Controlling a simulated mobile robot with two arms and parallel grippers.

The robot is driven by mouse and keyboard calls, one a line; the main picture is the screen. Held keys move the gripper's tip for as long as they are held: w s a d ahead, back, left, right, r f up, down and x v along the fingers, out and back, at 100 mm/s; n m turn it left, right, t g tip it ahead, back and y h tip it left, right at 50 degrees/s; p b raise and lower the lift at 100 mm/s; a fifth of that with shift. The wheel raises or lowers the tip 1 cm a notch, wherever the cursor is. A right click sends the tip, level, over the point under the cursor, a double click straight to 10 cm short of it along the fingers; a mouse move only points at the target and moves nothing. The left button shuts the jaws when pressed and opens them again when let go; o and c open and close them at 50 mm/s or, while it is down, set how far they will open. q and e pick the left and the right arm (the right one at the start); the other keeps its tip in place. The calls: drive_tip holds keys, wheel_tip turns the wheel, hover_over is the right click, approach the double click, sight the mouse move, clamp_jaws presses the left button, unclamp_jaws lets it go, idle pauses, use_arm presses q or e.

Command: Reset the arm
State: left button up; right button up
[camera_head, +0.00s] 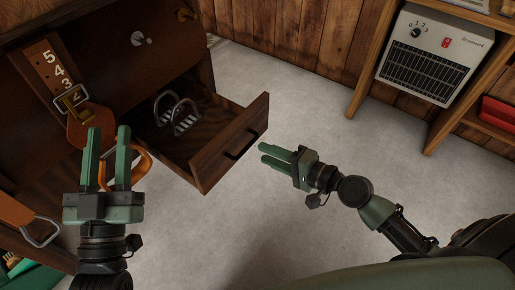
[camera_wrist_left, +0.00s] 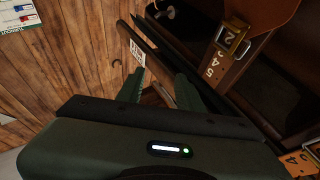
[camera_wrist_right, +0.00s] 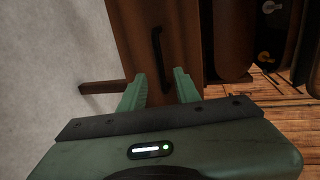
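My left gripper (camera_head: 107,132) points up the picture at the left, over the dark wooden cabinet. Its two green fingers are apart with nothing gripped between them; they also show apart in the left wrist view (camera_wrist_left: 160,82). An orange-brown loop (camera_head: 143,166) shows beside and behind its right finger; I cannot tell if they touch. My right gripper (camera_head: 263,153) hangs over the floor just right of the open drawer (camera_head: 232,148), fingers pointing left toward its front. In the right wrist view its fingers (camera_wrist_right: 158,80) are apart and empty, with the drawer handle (camera_wrist_right: 159,55) beyond them.
A metal stirrup-like piece (camera_head: 179,117) lies in the drawer. A numbered leather strap with a buckle (camera_head: 72,98) hangs at the left. A heater (camera_head: 433,54) stands on a wooden shelf at top right, above a red box (camera_head: 497,113). The grey floor (camera_head: 310,105) between is clear.

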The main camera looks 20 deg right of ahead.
use_arm(q)
drive_tip(key=shift+s+r+t, duration=0.25)
drive_tip(key=shift+r+t, duration=0.05)
drive_tip(key=shift+r, duration=0.2)
use_arm(e)
drive_tip(key=shift+v, duration=1.1)
